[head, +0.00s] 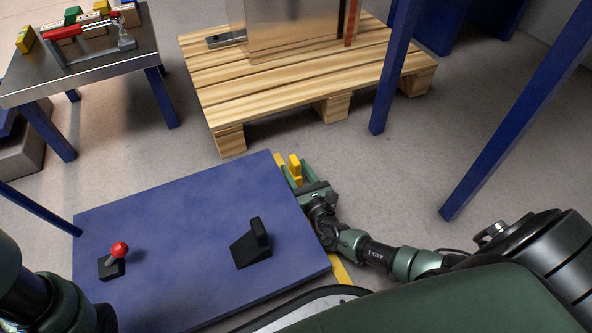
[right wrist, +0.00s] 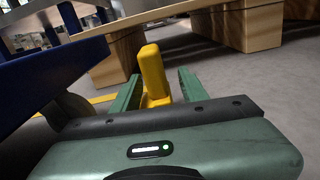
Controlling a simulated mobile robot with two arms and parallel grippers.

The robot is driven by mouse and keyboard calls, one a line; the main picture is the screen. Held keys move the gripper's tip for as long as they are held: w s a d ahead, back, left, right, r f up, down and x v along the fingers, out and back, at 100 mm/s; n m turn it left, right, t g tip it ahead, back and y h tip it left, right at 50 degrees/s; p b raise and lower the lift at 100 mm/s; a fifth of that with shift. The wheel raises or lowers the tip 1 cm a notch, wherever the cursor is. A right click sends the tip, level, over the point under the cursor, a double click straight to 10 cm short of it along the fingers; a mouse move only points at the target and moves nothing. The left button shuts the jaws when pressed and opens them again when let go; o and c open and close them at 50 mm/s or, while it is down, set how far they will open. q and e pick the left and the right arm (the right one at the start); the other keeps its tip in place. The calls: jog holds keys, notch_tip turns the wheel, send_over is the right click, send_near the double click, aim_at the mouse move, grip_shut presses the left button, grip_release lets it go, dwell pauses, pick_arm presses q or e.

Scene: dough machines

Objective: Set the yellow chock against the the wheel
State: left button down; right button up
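The yellow chock (head: 295,167) is on the floor by the far right corner of the blue platform. In the right wrist view the chock (right wrist: 153,72) has an upright yellow post and a lower base. My right gripper (head: 301,168) is open, with its green fingers on either side of the chock. In the right wrist view, gaps show between the chock and the gripper's fingers (right wrist: 158,88). A dark rounded shape, seemingly the wheel (right wrist: 72,106), shows under the platform's edge, left of the fingers. My left arm shows at the lower left; its gripper is out of view.
The blue platform (head: 180,225) carries a red-knobbed lever (head: 119,250) and a black pedal (head: 252,246). A wooden pallet (head: 270,95) with a metal machine stands beyond. A steel table (head: 90,70) stands at the upper left. Blue posts (head: 480,160) rise at the right. Yellow floor tape runs by the platform.

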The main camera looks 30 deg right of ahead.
jog(key=shift+s+r, duration=0.1)
jog(key=shift+s+p, duration=0.3)
jog(key=shift+s, duration=0.05)
jog(key=s+p, duration=0.1)
jog(key=s, duration=0.2)
jog(key=s+p, duration=0.2)
jog(key=s, duration=0.2)
jog(key=s+p, duration=0.1)
jog(key=s, duration=0.2)
jog(key=shift+s+a, duration=0.2)
jog(key=shift+a, duration=0.15)
jog(key=shift+s, duration=0.35)
